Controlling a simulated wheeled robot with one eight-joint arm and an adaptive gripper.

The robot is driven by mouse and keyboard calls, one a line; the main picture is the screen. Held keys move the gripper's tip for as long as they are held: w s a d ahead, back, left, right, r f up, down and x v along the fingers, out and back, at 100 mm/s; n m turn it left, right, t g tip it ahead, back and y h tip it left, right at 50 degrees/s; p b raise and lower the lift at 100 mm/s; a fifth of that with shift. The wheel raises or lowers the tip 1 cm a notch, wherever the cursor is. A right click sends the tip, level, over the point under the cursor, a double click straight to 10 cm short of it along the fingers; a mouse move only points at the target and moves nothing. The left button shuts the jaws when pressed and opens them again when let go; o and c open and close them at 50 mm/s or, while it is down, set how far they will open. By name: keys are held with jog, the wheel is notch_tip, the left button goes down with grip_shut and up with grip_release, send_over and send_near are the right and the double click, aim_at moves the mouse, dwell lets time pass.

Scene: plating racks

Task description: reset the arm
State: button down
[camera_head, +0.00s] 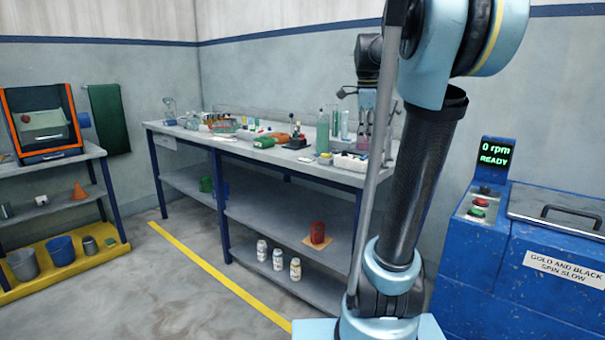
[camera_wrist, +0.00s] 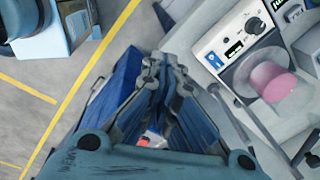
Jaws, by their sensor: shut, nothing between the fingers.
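My arm rises at the right of the head view, with its blue and black links in the foreground. My gripper (camera_head: 366,112) hangs over the right part of the workbench, partly hidden behind my own links. In the wrist view, my gripper (camera_wrist: 165,66) has its fingers drawn together with nothing held between them. A pink-filled beaker (camera_wrist: 272,82) on a white device stands to the right of the fingers, apart from them.
The long workbench (camera_head: 327,174) carries bottles, glassware and tools. A blue machine (camera_head: 477,270) reading "0 rpm READY" stands at the right. Shelves with an orange-framed box (camera_head: 75,108) stand at the left. Grey floor (camera_head: 185,285) with a yellow line is clear between.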

jog(key=s+a+f+n, duration=0.2)
jog(key=s+f+n, duration=0.8)
jog(key=s+f, duration=0.2)
jog(key=s+a+f+n+t, duration=0.1)
jog(key=s+a+f+n, duration=0.1)
jog(key=s+f+n, duration=0.8)
notch_tip(320, 180, down, 7)
jog(key=s, duration=0.2)
jog(key=shift+s+a+r+n+y, duration=0.15)
jog(key=shift+s+r+n+y, duration=0.05)
jog(key=shift+s+n+y, duration=0.15)
jog(key=shift+w, duration=0.1)
jog(key=shift+w+f, duration=0.2)
jog(key=shift+w, duration=0.15)
